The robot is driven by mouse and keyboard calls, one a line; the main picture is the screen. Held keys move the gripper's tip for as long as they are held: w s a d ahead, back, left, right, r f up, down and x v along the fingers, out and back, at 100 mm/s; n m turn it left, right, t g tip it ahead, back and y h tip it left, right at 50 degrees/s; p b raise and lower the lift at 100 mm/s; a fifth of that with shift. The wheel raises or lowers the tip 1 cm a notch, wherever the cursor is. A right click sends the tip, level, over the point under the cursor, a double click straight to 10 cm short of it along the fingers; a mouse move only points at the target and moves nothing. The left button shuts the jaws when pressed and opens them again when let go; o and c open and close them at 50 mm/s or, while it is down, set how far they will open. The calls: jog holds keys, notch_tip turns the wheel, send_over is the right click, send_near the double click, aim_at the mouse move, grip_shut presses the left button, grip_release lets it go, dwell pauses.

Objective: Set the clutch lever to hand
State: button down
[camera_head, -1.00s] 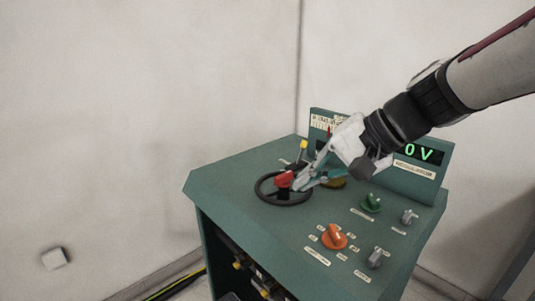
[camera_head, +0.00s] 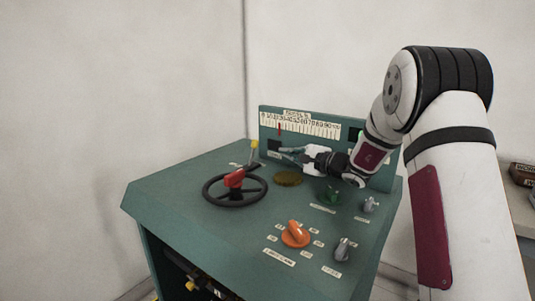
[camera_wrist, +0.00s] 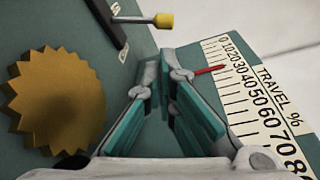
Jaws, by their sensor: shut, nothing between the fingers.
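A lever with a yellow knob (camera_head: 254,146) stands at the back of the green console, behind the black handwheel. I take it for the clutch lever. In the wrist view its yellow knob (camera_wrist: 163,20) is on a thin rod from a dark bar (camera_wrist: 107,22), with small labels beside it that I cannot read. My gripper (camera_head: 276,148) is shut and empty, just right of the knob in the head view. In the wrist view the closed fingertips (camera_wrist: 166,62) are below the knob, apart from it, close to the scale's red pointer.
The black handwheel (camera_head: 210,196) with a red handle (camera_head: 234,177) is left of my gripper. A travel scale (camera_head: 310,126) stands behind it. A brass toothed disc (camera_head: 288,179), green knob (camera_head: 331,196), orange knob (camera_head: 296,234) and grey knobs (camera_head: 342,249) are on the top.

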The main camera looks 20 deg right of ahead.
aim_at(252, 153)
jog(key=shift+w+d+f, duration=0.2)
jog(key=shift+w+d, duration=0.05)
jog(key=shift+d, duration=0.1)
jog(key=x, duration=1)
jog(key=shift+r, duration=0.1)
jog(key=shift+d+b, duration=0.1)
jog(key=shift+b, duration=0.45)
jog(key=shift+s+a+b, duration=0.1)
jog(key=shift+a+b, duration=0.1)
jog(key=shift+b, duration=0.15)
